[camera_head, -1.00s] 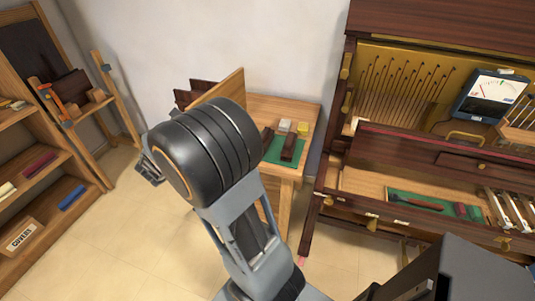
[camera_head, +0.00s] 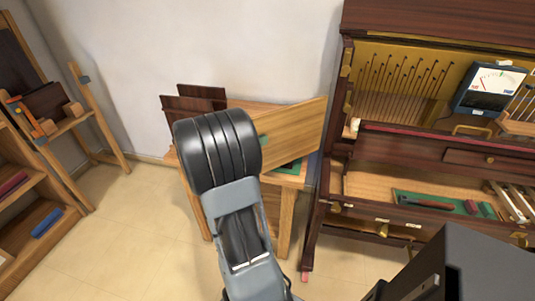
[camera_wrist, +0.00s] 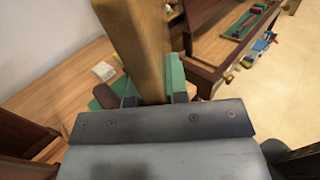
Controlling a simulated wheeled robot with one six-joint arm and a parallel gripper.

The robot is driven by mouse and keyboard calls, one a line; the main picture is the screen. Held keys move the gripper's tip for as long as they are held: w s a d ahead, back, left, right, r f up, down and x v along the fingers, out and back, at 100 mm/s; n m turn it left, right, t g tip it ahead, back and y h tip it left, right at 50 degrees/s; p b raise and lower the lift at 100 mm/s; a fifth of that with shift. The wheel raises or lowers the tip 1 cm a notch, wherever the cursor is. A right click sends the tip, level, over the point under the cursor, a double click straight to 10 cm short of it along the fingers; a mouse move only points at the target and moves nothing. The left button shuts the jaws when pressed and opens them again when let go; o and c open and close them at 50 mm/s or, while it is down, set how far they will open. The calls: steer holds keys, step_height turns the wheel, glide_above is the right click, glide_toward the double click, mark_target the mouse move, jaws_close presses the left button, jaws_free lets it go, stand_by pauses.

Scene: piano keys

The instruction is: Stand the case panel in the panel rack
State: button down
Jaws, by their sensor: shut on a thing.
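A light wooden case panel (camera_head: 297,132) stands on edge above the side table (camera_head: 289,181) in the head view. Its broad face shows to the right of my arm. In the wrist view the panel (camera_wrist: 143,45) runs up the picture between my gripper's green-padded fingers (camera_wrist: 150,92), which are shut on it. My gripper is hidden behind my arm in the head view. Dark brown panels (camera_head: 198,106) stand upright at the table's back left; a dark panel edge also shows in the wrist view (camera_wrist: 20,135). I cannot make out the rack's slots.
The opened piano (camera_head: 400,148) stands close to the table's right, with a meter (camera_head: 490,86) and a green tool mat (camera_head: 440,203). A wooden stand (camera_head: 88,115) and shelves (camera_head: 40,185) are at the left. Floor (camera_head: 140,225) is clear between.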

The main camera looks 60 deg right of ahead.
mark_target(267, 171)
steer(key=shift+s+d+f+b, duration=0.2)
steer(key=shift+d+f, duration=0.25)
steer(key=shift+f, duration=0.6)
steer(key=shift+s+d+f+b, duration=0.1)
steer(key=shift+s+d+f, duration=0.25)
steer(key=shift+f, duration=0.7)
steer(key=shift+s+d+f+b, duration=0.15)
steer(key=shift+d+f, duration=0.35)
steer(key=shift+f, duration=0.7)
steer(key=shift+f, duration=0.15)
steer(key=c, duration=1.1)
jaws_free()
